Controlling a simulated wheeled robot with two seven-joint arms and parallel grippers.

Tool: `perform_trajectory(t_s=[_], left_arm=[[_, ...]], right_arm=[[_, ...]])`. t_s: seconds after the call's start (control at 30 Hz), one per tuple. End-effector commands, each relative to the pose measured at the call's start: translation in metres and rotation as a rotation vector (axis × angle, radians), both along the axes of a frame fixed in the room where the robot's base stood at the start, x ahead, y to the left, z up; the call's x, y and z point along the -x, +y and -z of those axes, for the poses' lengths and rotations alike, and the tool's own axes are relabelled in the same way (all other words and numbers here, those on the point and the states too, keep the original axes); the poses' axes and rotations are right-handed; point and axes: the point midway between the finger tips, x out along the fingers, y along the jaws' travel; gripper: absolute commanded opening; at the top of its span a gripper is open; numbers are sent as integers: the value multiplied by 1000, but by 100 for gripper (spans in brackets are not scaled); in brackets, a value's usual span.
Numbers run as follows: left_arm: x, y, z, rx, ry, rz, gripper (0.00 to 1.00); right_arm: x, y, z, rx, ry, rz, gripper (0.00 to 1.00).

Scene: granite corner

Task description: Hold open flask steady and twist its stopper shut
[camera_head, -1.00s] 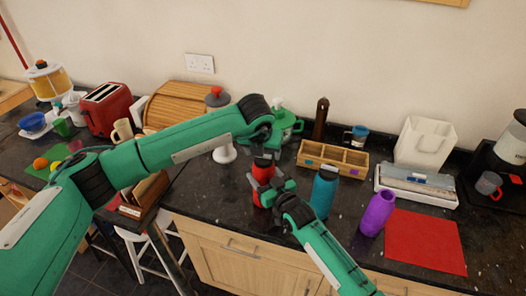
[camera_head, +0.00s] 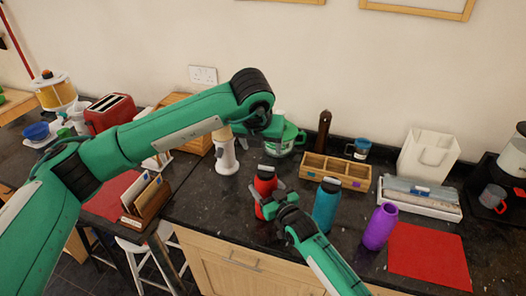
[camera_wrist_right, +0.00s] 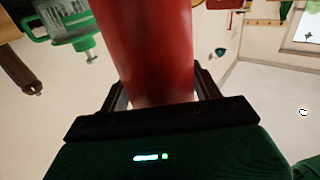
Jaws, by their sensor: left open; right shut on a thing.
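Whether the stopper is fully seated cannot be told. My right gripper (camera_head: 267,203) is shut around the flask's body. In the right wrist view the red flask (camera_wrist_right: 147,45) rises between the two black fingers. My left gripper (camera_head: 264,136) is open and above the flask, apart from the stopper. Its fingertips are hard to make out against the green-handled glass jar (camera_head: 284,146) behind.
A wooden divided box (camera_head: 335,171) is behind. A white grinder-like item (camera_head: 226,155) stands left of the flask.

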Motion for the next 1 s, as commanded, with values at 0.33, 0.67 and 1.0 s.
perform_trajectory(t_s=[0.33,0.67,1.0], left_arm=[[2,1,-5,0,0,0,67],[2,1,-4,0,0,0,67],[2,1,-4,0,0,0,67]], right_arm=[[0,0,1,1,1,0,30],[0,0,0,1,1,0,90],[9,-6,1,0,1,1,90]])
